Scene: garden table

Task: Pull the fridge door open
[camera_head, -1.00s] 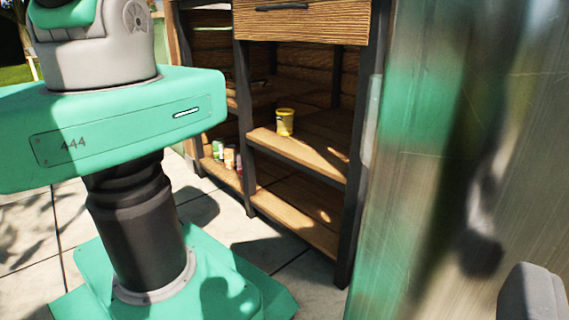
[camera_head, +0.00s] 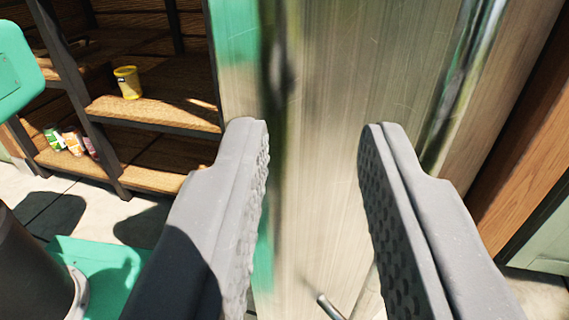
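The fridge door (camera_head: 330,70) is a brushed-metal panel filling the middle of the view, with blurred green and dark reflections. It looks shut. My gripper (camera_head: 313,128) is open in front of it, its two grey textured fingers spread and nothing visible between the tips. A bright metal strip (camera_head: 468,70) slants down the panel's right side towards the right finger. A metal bar (camera_head: 370,292) with a short stub shows low between the fingers. It may be the same piece as the strip; the right finger hides the part between. I cannot tell whether either finger touches the door.
A wooden shelf unit (camera_head: 150,112) with dark posts stands left of the fridge. It holds a yellow tin (camera_head: 128,82) and several small cans (camera_head: 72,142). A wooden panel (camera_head: 530,130) stands close on the right. Pale paving lies below.

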